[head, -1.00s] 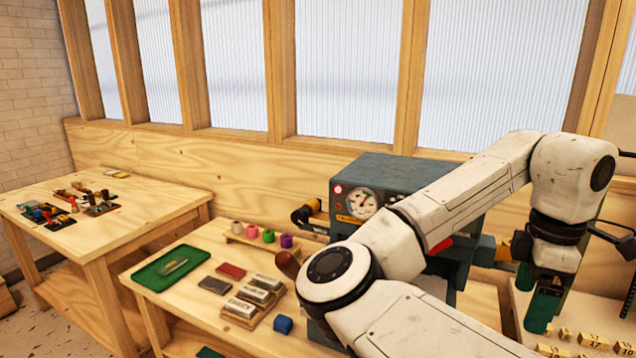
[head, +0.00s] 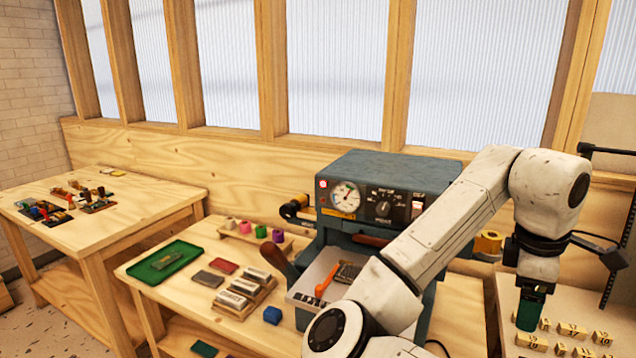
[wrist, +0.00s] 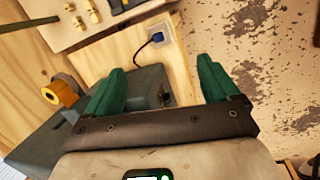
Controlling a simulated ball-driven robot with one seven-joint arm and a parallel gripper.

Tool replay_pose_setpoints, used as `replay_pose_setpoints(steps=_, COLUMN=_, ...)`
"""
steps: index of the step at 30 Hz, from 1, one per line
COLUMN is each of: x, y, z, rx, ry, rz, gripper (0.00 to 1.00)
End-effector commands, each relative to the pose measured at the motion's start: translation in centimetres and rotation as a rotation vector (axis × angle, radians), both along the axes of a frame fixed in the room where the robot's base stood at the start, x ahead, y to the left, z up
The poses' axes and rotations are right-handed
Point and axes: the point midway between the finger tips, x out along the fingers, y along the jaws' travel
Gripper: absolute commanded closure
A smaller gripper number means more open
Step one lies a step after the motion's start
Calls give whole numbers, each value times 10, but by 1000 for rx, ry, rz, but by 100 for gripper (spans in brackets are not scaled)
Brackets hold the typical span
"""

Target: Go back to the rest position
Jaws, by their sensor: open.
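My gripper (head: 530,309) hangs at the right in the head view, pointing down beside the numbered wooden blocks. In the wrist view its two green fingers (wrist: 160,92) stand wide apart with nothing between them. My white arm reaches across the front of the dark blue-grey machine (head: 372,181), which has a gauge and a dial on its front. Part of the machine's lower front is hidden behind the arm.
Wooden blocks (head: 572,329) lie on a pale surface at the right. A gold roll (head: 488,243) sits at the machine's right side. A green tray (head: 165,262), several blocks and coloured spools stand on the bench left of the machine. Another table (head: 130,222) is farther left.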

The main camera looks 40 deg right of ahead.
Motion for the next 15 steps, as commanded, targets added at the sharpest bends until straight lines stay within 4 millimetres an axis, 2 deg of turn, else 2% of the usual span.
replay_pose_setpoints(steps=8, x=13, y=-17, z=-21, rx=-238, ry=-2, rz=-108, gripper=11)
replay_pose_setpoints(steps=15, x=45, y=-14, z=-55, rx=-413, ry=-98, rz=-136, gripper=11)
